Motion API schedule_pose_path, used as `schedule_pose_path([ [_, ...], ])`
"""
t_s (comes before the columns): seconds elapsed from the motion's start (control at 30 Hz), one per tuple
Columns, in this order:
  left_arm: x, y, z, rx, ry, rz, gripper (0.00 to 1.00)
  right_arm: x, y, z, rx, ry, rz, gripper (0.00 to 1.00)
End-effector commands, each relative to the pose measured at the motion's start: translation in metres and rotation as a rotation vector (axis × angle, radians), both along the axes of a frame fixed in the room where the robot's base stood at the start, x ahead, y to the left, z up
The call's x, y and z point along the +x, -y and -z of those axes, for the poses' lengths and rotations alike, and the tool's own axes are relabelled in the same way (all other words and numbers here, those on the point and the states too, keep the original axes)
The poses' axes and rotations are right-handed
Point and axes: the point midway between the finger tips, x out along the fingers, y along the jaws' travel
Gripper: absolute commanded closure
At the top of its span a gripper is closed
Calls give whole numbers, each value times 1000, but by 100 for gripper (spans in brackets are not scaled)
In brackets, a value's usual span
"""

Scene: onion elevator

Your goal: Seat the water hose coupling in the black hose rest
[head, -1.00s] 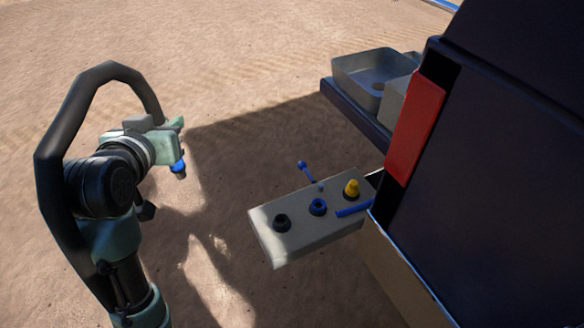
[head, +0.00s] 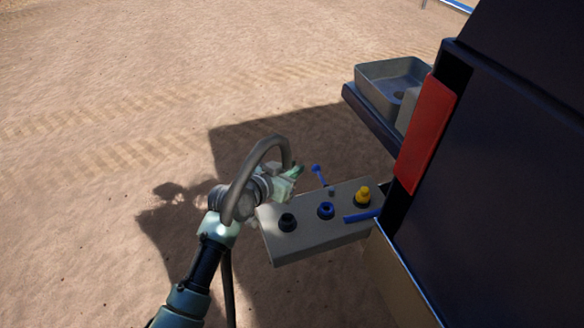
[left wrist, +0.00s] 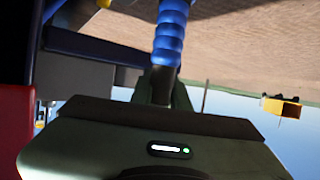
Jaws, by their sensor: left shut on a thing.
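My left gripper (head: 290,181) is at the left edge of the grey shelf (head: 318,236), beside and seemingly above the black hose rest. It is shut on the water hose coupling (left wrist: 170,35), a blue ribbed piece at the top of the left wrist view. The gap between coupling and rest cannot be judged. My right gripper is not in view.
The shelf also bears a blue ring socket (head: 326,211), a yellow fitting (head: 363,196) and a blue handle (head: 361,216). The dark machine (head: 500,190) with a red panel (head: 425,135) closes off the right. Open sand lies left.

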Motion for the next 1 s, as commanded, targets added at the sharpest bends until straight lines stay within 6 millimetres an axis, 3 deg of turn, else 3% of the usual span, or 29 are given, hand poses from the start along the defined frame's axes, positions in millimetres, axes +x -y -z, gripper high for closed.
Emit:
schedule_pose_path([
  [0.43, 0, 0, 46, -2, 1, -1, 100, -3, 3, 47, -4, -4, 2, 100],
  [0.7, 0, 0, 62, 0, 2, -1, 100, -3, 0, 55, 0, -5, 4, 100],
  [1.0, 0, 0, 62, -1, 2, -1, 100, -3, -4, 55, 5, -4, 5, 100],
])
